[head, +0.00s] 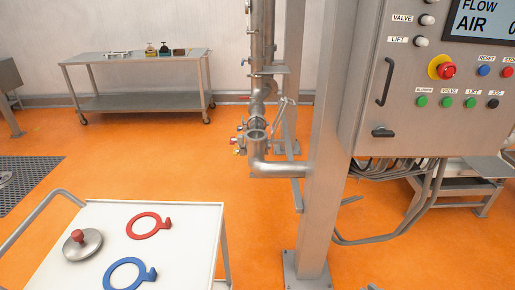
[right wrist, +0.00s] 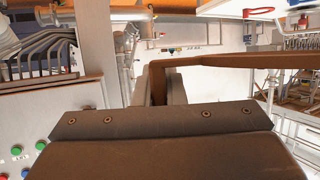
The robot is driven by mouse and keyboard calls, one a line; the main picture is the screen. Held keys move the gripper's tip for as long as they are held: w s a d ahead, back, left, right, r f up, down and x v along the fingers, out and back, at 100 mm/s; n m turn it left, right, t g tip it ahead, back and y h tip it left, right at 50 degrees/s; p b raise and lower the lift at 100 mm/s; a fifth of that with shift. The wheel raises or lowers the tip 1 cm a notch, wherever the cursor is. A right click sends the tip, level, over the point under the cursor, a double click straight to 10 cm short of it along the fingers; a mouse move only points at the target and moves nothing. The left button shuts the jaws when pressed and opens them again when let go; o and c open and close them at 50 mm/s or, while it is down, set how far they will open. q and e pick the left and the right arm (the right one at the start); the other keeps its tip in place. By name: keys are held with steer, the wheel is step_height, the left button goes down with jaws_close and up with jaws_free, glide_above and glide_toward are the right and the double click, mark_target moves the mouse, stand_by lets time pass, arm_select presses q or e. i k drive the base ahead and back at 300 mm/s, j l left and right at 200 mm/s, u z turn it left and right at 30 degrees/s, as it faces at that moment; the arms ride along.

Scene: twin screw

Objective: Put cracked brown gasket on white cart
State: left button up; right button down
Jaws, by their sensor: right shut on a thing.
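The white cart (head: 190,232) stands at the lower left of the head view. A red gasket (head: 133,231) and a blue gasket (head: 111,272) lie apart on its top, beside a round metal lid (head: 88,246) with a red knob. In the right wrist view my right gripper (right wrist: 164,88) is shut on a brown piece (right wrist: 235,61), which I take for the brown gasket. It reaches out to the right from the fingers, held in the air; only part of it shows, and no crack can be made out. My left gripper is in neither view.
A steel post (head: 325,180) and a control cabinet (head: 370,115) stand right of the cart. A steel table (head: 135,62) with small items is at the back wall. The cart's right top is bare.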

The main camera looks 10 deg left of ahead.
mark_target(185, 252)
steer(key=i+l+u, duration=0.1)
steer(key=u, duration=0.3)
steer(key=l+u, duration=0.2)
steer(key=u, duration=0.2)
steer(key=i+l+u, duration=0.1)
steer(key=u, duration=0.3)
steer(key=l+u, duration=0.4)
steer(key=i+l+u, duration=0.1)
steer(key=l+u, duration=1.35)
steer(key=j, duration=0.1)
